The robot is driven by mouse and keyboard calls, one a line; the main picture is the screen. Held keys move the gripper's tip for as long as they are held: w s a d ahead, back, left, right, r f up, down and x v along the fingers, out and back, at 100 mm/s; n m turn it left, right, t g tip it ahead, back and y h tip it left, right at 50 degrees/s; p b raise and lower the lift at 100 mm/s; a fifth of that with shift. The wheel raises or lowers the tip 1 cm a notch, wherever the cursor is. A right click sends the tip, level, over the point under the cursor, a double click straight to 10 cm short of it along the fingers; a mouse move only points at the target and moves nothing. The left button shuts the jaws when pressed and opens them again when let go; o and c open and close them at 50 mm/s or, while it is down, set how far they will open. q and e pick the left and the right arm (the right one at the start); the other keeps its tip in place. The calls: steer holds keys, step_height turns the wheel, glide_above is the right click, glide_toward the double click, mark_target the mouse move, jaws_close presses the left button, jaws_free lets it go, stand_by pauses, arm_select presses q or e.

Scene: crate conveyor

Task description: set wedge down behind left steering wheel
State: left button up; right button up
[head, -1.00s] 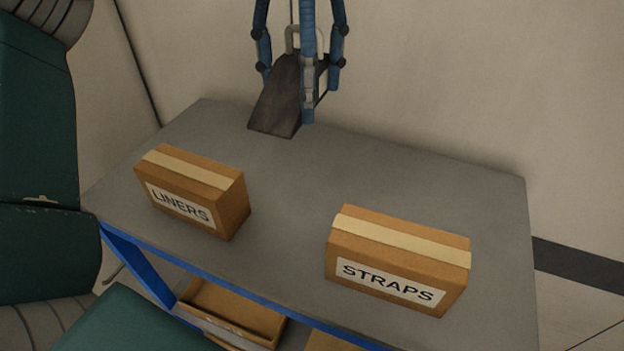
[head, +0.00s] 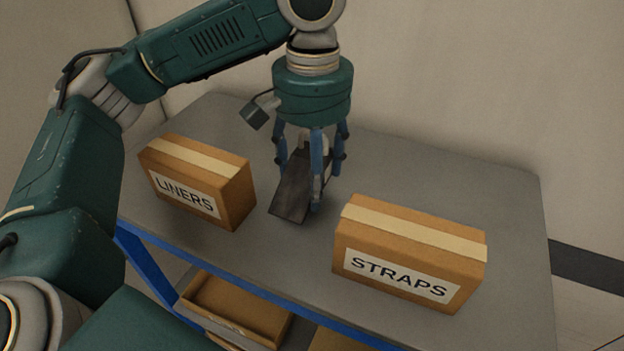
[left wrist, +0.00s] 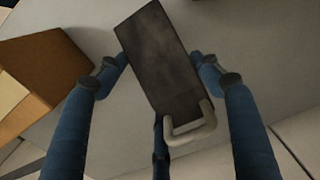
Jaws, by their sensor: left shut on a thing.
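The wedge (head: 293,193) is a dark, sloped block with a pale handle. My left gripper (head: 308,182) points down and is shut on it, with the blue fingers around the handle end. In the head view the wedge is between the two boxes, its low end toward the table's front. I cannot tell whether its underside touches the tabletop. The left wrist view shows the wedge's dark face (left wrist: 160,55) and handle (left wrist: 190,125) between the fingers (left wrist: 157,75). No steering wheel is visible. My right gripper is not in view.
On the grey table (head: 440,165) stand a LINERS box (head: 235,197) at left and a STRAPS box (head: 410,232) at right. A cardboard box (left wrist: 48,60) shows in the left wrist view. An open carton (head: 235,300) is below. The tabletop's back right is clear.

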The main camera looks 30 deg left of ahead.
arm_select(q)
steer(key=shift+f, duration=0.85)
steer(key=o, duration=1.5)
steer(key=shift+f, duration=0.15)
